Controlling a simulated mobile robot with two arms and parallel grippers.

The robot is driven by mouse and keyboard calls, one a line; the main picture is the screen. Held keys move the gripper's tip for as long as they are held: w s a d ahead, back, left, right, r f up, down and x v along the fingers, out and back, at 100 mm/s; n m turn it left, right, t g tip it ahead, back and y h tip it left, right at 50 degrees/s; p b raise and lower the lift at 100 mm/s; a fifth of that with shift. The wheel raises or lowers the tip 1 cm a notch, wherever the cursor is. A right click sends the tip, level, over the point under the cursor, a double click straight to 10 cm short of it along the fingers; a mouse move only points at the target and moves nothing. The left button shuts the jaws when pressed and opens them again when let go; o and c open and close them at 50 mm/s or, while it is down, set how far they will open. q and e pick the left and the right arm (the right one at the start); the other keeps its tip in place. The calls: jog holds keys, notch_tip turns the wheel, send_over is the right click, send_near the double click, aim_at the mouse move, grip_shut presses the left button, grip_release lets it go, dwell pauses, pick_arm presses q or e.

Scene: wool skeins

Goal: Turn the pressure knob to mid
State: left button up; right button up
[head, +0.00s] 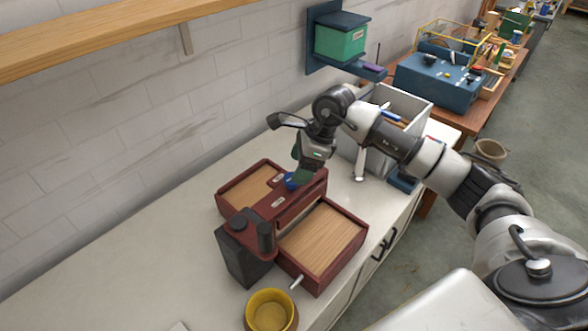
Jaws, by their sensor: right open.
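A dark red machine (292,262) with light wood panels stands on the pale counter. A small blue knob (290,182) sits on its top near the back, beside small pale labels. Which label marks mid is too small to read. My right gripper (299,171) reaches down from the right with its dark green fingers at the blue knob. It is open, and its fingers partly hide the knob. I cannot tell whether they touch it. The knob's pointer does not show. My left gripper is not in view.
A dark grey block (246,262) with an upright cylinder stands at the machine's front left. A yellow bowl (270,311) is in front. A grey bin (405,102) stands behind my right arm. A wooden shelf (90,38) hangs upper left. The counter's left side is mostly clear.

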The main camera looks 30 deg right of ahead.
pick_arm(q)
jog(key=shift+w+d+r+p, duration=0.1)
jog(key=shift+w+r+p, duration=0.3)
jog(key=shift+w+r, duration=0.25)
pick_arm(e)
jog(key=shift+x, duration=1.95)
jog(key=c, duration=0.9)
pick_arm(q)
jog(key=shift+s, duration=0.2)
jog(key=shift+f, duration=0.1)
